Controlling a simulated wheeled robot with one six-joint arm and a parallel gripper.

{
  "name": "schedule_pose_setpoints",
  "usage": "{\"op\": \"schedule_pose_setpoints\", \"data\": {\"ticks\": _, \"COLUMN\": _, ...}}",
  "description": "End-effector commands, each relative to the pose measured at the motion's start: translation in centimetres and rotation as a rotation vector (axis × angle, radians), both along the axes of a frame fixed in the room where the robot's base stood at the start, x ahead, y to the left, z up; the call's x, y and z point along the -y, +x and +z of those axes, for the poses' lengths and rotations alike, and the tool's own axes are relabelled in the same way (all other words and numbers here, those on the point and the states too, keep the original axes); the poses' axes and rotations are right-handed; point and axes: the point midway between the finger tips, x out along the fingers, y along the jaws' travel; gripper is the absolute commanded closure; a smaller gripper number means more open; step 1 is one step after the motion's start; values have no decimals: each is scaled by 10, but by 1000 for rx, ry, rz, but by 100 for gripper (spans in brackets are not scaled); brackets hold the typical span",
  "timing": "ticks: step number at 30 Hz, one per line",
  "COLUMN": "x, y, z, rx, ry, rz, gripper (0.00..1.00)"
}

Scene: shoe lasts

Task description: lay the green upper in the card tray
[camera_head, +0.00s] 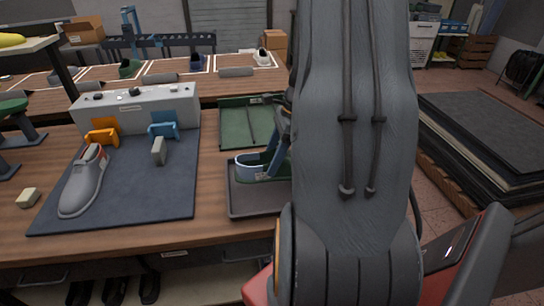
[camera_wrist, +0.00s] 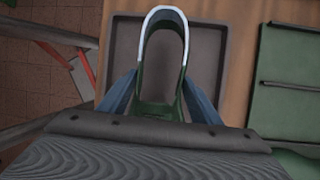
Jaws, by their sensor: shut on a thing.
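The green upper (camera_head: 250,171) has a pale rim and shows over the grey tray (camera_head: 243,207), partly hidden by my arm. In the wrist view the upper (camera_wrist: 148,88) lies between the two blue fingers of my gripper (camera_wrist: 160,88), with its rounded, white-edged end pointing away from my wrist. My gripper (camera_head: 279,150) is shut on the upper. I cannot tell whether the upper touches the tray floor.
A green tray (camera_head: 233,127) lies behind the grey one. To the left, a dark mat (camera_head: 150,195) bears a grey shoe (camera_head: 83,182) and a grey box with orange and blue clamps (camera_head: 137,108). A small pale block (camera_head: 28,198) lies on the wooden bench.

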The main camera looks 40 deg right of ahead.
Motion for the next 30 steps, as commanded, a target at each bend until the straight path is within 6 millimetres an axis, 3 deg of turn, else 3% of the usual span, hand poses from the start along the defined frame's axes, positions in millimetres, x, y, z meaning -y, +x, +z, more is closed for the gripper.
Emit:
{"op": "schedule_pose_setpoints", "data": {"ticks": 21, "x": -1, "y": 1, "z": -46, "rx": 13, "ry": -8, "rz": -11, "gripper": 75}}
{"op": "schedule_pose_setpoints", "data": {"ticks": 30, "x": -1, "y": 0, "z": -54, "rx": 16, "ry": -11, "rz": -12, "gripper": 75}}
